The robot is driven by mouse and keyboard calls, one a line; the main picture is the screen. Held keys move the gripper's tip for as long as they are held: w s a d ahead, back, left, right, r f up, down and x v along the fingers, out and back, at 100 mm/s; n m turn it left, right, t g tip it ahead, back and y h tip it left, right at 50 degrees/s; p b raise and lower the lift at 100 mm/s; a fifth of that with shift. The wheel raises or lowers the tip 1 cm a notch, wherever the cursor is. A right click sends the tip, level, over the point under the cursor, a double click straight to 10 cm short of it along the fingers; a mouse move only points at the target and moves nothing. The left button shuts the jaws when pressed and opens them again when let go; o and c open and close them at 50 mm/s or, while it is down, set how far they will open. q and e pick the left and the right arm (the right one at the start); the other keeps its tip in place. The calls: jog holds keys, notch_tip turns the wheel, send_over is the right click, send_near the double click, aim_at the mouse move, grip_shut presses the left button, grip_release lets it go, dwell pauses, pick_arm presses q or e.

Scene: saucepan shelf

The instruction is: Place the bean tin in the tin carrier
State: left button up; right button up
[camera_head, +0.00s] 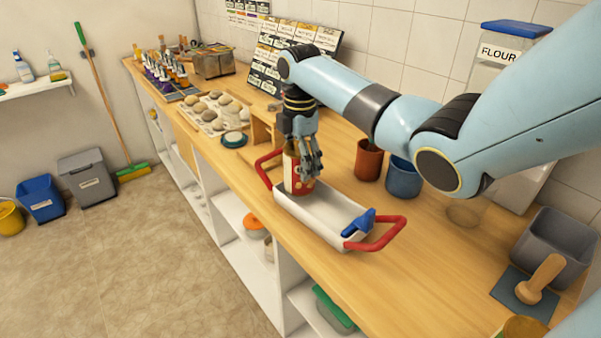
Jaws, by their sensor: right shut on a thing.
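The tin carrier (315,219) is a long white tray with a red handle at each end, standing on the wooden counter. My right gripper (309,168) points down over its far left end and is shut on a cream and red container with a dark top, which I take for the bean tin (297,180). The tin is upright at that end of the carrier. Its base is partly hidden, so I cannot tell whether it touches the carrier floor. A blue object (359,223) sits at the carrier's near right end. My left gripper is not in view.
A brown-red cup (368,160) and a blue cup (403,178) stand behind the carrier. A teal-rimmed dish (234,139) and a tray of round items (213,113) lie farther left. A grey bin (551,247) stands at right.

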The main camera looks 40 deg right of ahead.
notch_tip(320, 180, down, 3)
jog(key=shift+r, duration=0.15)
jog(key=shift+f, duration=0.45)
jog(key=o, duration=1.7)
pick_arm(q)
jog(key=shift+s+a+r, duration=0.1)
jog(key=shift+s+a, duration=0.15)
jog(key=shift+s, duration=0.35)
pick_arm(e)
jog(key=shift+s, duration=0.1)
